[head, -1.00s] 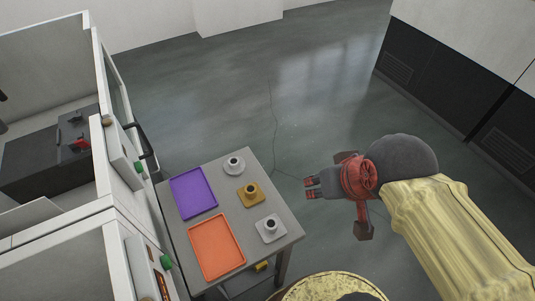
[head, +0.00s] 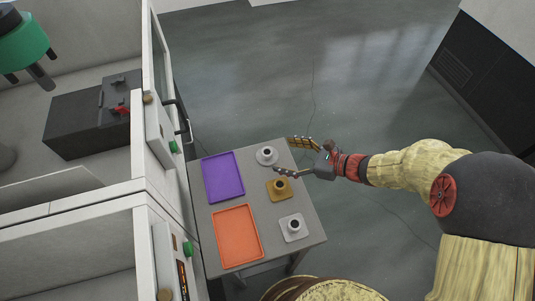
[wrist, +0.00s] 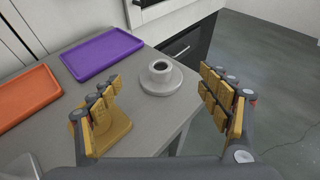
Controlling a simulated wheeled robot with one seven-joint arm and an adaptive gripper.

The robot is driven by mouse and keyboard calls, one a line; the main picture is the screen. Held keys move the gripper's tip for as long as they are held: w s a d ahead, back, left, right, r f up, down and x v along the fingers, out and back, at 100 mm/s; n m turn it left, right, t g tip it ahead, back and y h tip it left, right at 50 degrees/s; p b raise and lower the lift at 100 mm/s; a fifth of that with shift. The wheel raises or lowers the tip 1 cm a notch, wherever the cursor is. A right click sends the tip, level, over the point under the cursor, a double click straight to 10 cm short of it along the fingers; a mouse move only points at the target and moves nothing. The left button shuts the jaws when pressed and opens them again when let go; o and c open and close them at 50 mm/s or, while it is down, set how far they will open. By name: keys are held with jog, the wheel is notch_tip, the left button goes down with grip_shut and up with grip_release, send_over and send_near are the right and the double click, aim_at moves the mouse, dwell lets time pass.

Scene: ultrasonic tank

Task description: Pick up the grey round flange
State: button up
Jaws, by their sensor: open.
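The grey round flange (head: 267,156) sits on the grey table near its far right corner, a round disc with a raised hollow hub. In the wrist view the flange (wrist: 160,77) stands ahead of my gripper, between the lines of its two fingers and apart from them. My gripper (head: 289,157) is open and empty, its fingers spread wide over the table's right edge. In the wrist view my gripper (wrist: 164,92) has its left finger in front of part of the gold square flange (wrist: 112,132).
The table (head: 259,217) also holds a purple tray (head: 223,177), an orange tray (head: 237,236), the gold flange (head: 279,189) and a light grey square flange (head: 293,228). A white cabinet (head: 80,190) stands close on the left. Open floor lies right and beyond.

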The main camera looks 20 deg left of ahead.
aim_at(265, 152)
jog(key=b+x, duration=0.1)
jog(key=x, duration=0.2)
jog(key=shift+a+f, duration=0.2)
jog(key=shift+f, duration=0.1)
jog(key=b+x, duration=0.2)
jog(key=x, duration=0.2)
jog(key=shift+a, duration=0.2)
jog(key=c, duration=0.3)
jog(key=c, duration=1.4)
